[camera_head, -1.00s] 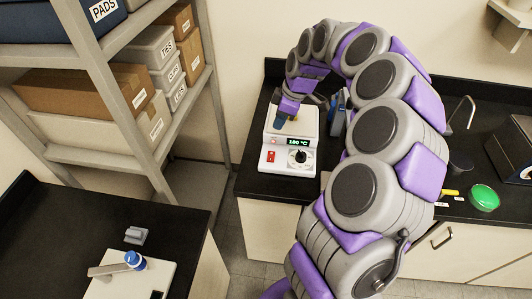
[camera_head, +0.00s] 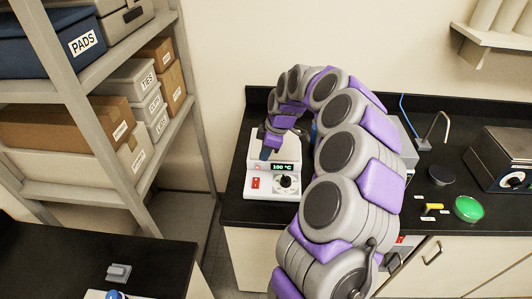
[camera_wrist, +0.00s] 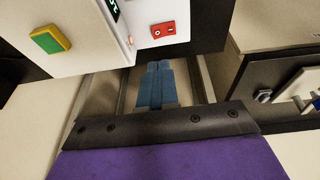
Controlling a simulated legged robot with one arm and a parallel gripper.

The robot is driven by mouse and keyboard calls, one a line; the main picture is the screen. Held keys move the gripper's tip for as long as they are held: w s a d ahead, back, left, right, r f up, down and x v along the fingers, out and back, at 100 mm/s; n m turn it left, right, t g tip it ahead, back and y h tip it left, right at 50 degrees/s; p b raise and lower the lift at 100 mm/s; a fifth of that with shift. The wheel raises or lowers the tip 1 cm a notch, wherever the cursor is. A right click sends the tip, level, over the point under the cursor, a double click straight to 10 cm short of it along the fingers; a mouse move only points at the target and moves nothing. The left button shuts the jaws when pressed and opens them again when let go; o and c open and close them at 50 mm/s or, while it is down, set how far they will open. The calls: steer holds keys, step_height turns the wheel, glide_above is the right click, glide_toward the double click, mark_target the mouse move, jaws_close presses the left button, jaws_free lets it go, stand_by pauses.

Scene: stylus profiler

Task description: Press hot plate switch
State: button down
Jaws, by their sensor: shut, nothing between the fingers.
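The white hot plate (camera_head: 272,190) stands on the black bench, with a lit display (camera_head: 282,167) reading 100 °C. Its red switch (camera_head: 255,183) is at the left of the front panel and a black knob (camera_head: 285,181) at the right. In the wrist view the red rocker switch (camera_wrist: 163,30) shows near the top, just beyond the fingertips. My gripper (camera_head: 265,153) is over the hot plate's front part, above and behind the switch in the head view. In the wrist view its blue fingers (camera_wrist: 158,66) are together and empty. They look apart from the switch.
A green round item (camera_head: 467,208) and a dark box-shaped device (camera_head: 503,160) are right on the bench. A shelf with boxes (camera_head: 120,115) stands left.

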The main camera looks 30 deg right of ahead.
steer(key=b, duration=0.2)
glide_toward(256, 183)
steer(key=f, duration=0.1)
steer(key=w+f, duration=0.1)
steer(key=f, duration=0.1)
steer(key=w+f, duration=0.1)
steer(key=f, duration=0.1)
steer(key=shift+w+a, duration=0.2)
steer(key=shift+a, duration=0.05)
steer(key=shift+f+b, duration=0.35)
steer(key=shift+f, duration=0.25)
steer(key=shift+w+d+f+g, duration=0.1)
steer(key=shift+w+f+g, duration=0.05)
steer(key=shift+g, duration=0.15)
steer(key=shift+s+a, duration=0.45)
steer(key=shift+s, duration=0.25)
steer(key=shift+r, duration=0.2)
